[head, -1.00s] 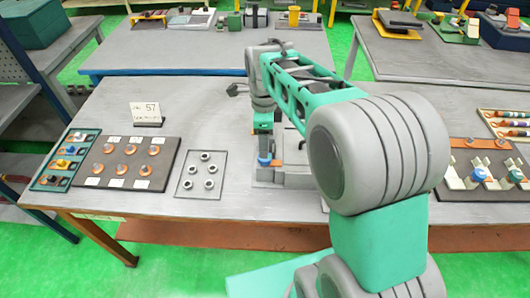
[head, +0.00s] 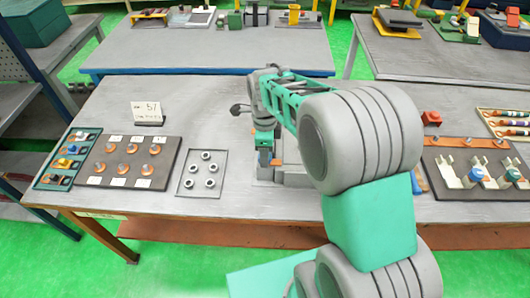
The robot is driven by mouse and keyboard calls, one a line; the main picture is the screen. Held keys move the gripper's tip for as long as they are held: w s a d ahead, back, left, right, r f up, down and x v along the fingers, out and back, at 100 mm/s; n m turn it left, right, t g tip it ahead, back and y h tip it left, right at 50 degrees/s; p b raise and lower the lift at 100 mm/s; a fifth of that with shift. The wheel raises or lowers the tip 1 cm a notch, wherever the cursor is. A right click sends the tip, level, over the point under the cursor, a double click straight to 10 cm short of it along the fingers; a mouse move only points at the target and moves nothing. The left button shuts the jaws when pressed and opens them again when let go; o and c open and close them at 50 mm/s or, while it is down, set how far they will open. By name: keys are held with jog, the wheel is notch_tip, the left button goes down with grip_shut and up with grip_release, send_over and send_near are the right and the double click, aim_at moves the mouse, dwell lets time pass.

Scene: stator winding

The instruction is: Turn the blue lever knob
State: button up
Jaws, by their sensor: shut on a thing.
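My gripper (head: 264,135) points down and is shut on the knob. The fingers are too small to make out in detail. My arm hides much of the fixture's right side.
Left of the fixture are a plate with several grey rings (head: 186,183), a dark board with orange discs (head: 157,167) and a teal tray (head: 50,178). A number card (head: 146,112) stands behind. At right are a red block (head: 431,118) and a fixture board (head: 440,185).

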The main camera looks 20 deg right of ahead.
grip_shut()
